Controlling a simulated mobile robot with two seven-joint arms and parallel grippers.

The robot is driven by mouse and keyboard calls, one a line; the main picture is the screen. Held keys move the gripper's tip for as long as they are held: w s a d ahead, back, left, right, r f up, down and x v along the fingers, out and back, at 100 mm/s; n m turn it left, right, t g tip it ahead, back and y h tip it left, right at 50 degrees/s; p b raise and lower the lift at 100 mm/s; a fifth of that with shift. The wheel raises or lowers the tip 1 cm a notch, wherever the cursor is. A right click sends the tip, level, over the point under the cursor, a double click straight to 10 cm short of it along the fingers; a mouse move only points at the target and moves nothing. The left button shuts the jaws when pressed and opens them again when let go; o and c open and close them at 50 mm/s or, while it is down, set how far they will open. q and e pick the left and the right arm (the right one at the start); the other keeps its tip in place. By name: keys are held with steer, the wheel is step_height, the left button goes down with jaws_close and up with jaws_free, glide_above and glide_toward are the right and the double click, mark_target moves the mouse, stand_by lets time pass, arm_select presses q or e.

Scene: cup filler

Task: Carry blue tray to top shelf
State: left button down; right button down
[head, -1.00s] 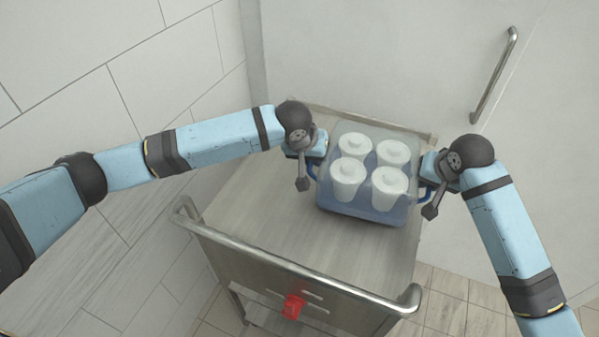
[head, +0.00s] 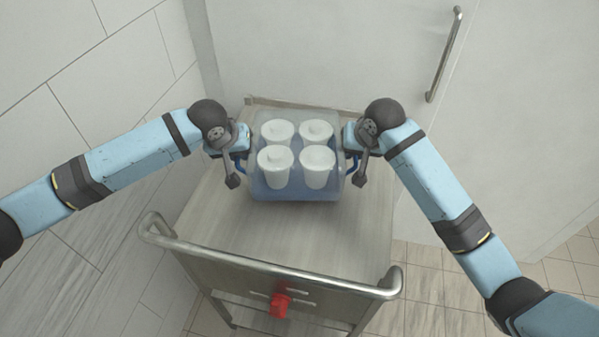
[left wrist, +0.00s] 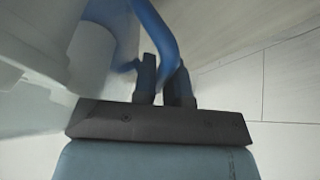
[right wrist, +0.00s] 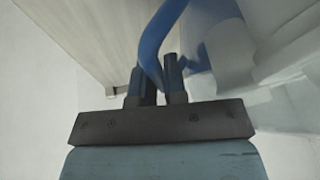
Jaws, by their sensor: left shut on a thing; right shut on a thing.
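The blue tray (head: 290,191) is a see-through bin with blue side handles, holding several white lidded cups (head: 316,166). It is over the top surface of a cart (head: 215,215); I cannot tell whether it touches it. My left gripper (head: 240,160) is shut on the tray's left handle, which shows as a blue bar in the left wrist view (left wrist: 158,40). My right gripper (head: 352,160) is shut on the right handle, seen in the right wrist view (right wrist: 152,45). The fingertips are partly hidden in the head view.
The cart has a metal push bar (head: 270,270) at its near end and a red object (head: 280,306) below it. A white wall or door with a metal handle (head: 443,55) stands behind. A tiled wall (head: 90,70) is at the left. Tiled floor (head: 440,290) is open at the right.

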arm_select(q)
steer(key=shift+a+f, duration=0.1)
arm_select(e)
steer(key=shift+f, duration=0.1)
